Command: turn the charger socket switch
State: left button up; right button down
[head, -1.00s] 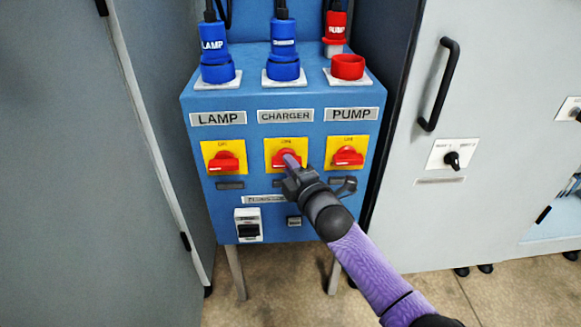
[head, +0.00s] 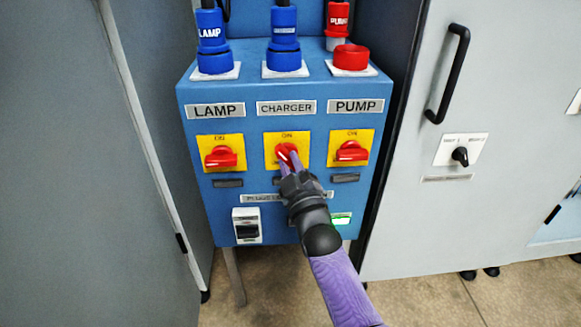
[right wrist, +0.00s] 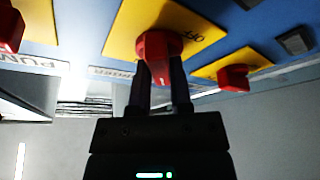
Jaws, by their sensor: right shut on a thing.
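The charger switch (head: 287,151) is a red knob on a yellow plate in the middle of the blue box, under the CHARGER label (head: 286,107). It stands tilted, closer to upright than the level lamp and pump knobs. My right gripper (head: 289,163) reaches it from below and is shut on it. In the right wrist view the red knob (right wrist: 158,45) sits between the two dark fingers of the gripper (right wrist: 161,72). The fingers hide part of the yellow plate. My left gripper is not in view.
The lamp switch (head: 220,157) and the pump switch (head: 351,151) flank the charger switch closely. Blue plugs stand in the lamp and charger sockets above. A black-and-white breaker (head: 246,226) is lower left. Grey cabinets stand on both sides, the right one with a black handle (head: 448,75).

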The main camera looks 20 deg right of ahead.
jog(key=m+h, duration=0.1)
jog(key=m, duration=0.1)
jog(key=m+h, duration=0.1)
jog(key=m, duration=0.1)
jog(key=m+h+b, duration=0.1)
jog(key=m, duration=0.2)
jog(key=shift+a+f+t+h, duration=0.15)
jog(key=shift+f+t+h, duration=0.15)
jog(key=shift+h, duration=0.1)
jog(key=m+h, duration=0.1)
jog(key=m, duration=0.1)
jog(key=shift+r+m, duration=0.1)
jog(key=shift+m, duration=0.3)
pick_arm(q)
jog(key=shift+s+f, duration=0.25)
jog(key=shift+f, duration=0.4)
pick_arm(e)
jog(key=shift+a+m+h, duration=0.1)
jog(key=shift+m+h, duration=0.4)
jog(key=shift+m, duration=0.3)
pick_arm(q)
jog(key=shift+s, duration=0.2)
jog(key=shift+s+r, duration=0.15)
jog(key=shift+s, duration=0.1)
pick_arm(e)
jog(key=c, duration=0.5)
grip_release()
jog(key=shift+c, duration=0.2)
